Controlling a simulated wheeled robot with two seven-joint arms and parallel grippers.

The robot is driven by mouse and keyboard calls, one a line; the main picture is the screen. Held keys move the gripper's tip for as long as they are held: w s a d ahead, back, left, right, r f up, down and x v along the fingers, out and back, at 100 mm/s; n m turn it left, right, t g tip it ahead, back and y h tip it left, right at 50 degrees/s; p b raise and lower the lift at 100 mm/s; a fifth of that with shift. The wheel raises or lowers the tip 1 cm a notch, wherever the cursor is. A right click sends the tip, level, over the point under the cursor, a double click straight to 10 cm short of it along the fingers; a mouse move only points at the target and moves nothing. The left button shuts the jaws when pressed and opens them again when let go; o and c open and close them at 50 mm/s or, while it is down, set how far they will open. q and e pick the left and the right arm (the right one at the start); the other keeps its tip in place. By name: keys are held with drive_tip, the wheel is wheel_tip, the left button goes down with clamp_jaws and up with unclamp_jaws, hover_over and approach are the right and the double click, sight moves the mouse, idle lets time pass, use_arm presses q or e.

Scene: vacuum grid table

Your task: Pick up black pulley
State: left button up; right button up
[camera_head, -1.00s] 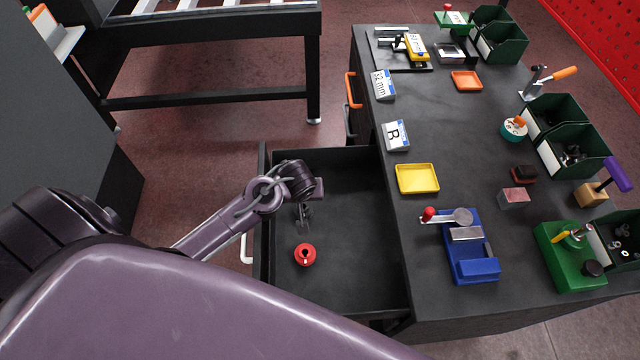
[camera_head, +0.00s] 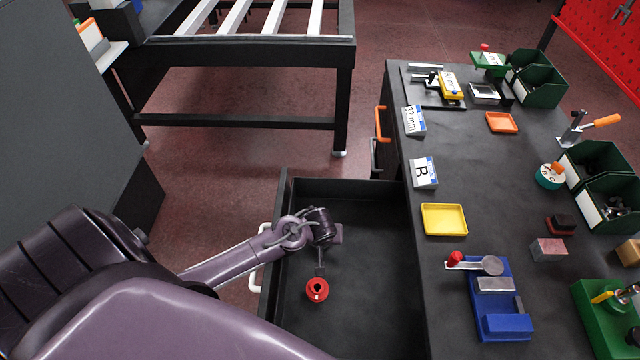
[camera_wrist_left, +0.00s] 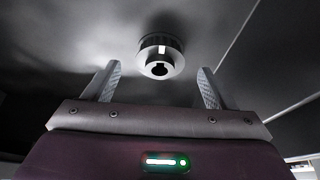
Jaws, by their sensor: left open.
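A round red part with a dark centre hole (camera_head: 317,290) lies on the floor of the open black drawer (camera_head: 370,262). My left gripper (camera_head: 320,267) points down into the drawer, just behind this part in the head view. In the left wrist view, a round grey, pulley-like part with a dark keyed hole (camera_wrist_left: 160,56) lies just past the gap between the open, empty fingers (camera_wrist_left: 160,80). It looks grey there, and I cannot tell whether it is the red part. I see no clearly black pulley in the head view. My right gripper is not in view.
The drawer walls surround the gripper, with the dark table (camera_head: 470,165) to the right. On it are a yellow tray (camera_head: 444,219), a blue fixture (camera_head: 500,300) and green bins (camera_head: 610,200). Most of the drawer floor is bare.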

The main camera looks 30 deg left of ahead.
use_arm(q)
drive_tip(key=shift+x, duration=1.3)
drive_tip(key=c, duration=1.1)
drive_tip(key=shift+c, duration=0.2)
drive_tip(key=shift+r, duration=0.2)
